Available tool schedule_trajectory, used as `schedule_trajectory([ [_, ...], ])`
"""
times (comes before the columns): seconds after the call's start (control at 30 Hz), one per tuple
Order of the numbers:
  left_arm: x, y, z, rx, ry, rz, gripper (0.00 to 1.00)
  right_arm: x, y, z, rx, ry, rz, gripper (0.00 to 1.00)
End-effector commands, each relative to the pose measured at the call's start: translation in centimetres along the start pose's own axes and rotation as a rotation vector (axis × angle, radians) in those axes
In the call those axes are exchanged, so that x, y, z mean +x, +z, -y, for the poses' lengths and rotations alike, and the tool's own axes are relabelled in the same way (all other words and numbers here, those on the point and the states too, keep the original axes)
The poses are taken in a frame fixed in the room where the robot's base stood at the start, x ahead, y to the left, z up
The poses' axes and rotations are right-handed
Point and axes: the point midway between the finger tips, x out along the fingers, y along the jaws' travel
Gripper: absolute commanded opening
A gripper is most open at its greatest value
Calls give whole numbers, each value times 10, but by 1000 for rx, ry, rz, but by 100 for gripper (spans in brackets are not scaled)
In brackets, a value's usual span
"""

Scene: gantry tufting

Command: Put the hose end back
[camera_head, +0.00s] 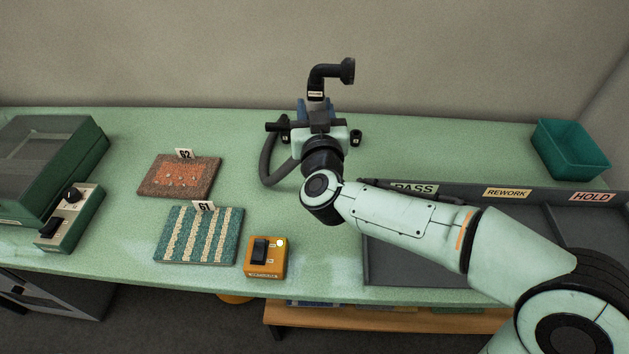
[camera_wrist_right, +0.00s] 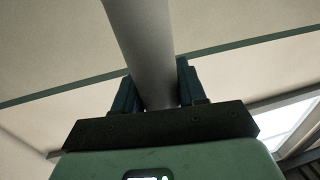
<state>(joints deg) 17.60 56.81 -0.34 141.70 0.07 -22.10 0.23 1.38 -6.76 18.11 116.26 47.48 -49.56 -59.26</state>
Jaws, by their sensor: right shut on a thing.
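My right gripper (camera_head: 313,108) is at the back middle of the bench, at the end of the arm that comes in from the right. The hose end (camera_head: 328,74), a black elbow with a flared mouth pointing right and a small label, stands up above my gripper against the wall. A dark hose (camera_head: 268,160) loops down on the left of my wrist. In the right wrist view my gripper (camera_wrist_right: 158,92) is shut on a grey tube (camera_wrist_right: 143,45) of the hose end, with a finger on each side. My wrist hides what lies behind and below it. My left gripper is not in view.
Tufted samples 62 (camera_head: 180,177) and 61 (camera_head: 200,237) lie left of my arm, with an orange switch box (camera_head: 265,258) in front. A grey sorting tray (camera_head: 385,268) lies under my forearm. A green bin (camera_head: 572,150) stands back right, a green machine (camera_head: 50,150) far left.

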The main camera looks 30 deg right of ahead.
Motion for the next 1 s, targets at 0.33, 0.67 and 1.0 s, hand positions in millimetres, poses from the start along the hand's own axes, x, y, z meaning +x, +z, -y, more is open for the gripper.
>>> schedule_trajectory([
  [0.33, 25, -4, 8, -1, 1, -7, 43, 0, 98, -1, -3, 0, 4, 5],
  [0.67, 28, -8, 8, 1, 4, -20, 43, 0, 129, -1, 1, 1, -1, 5],
  [1.0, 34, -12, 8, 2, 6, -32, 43, 0, 169, -1, 1, 0, -1, 5],
])
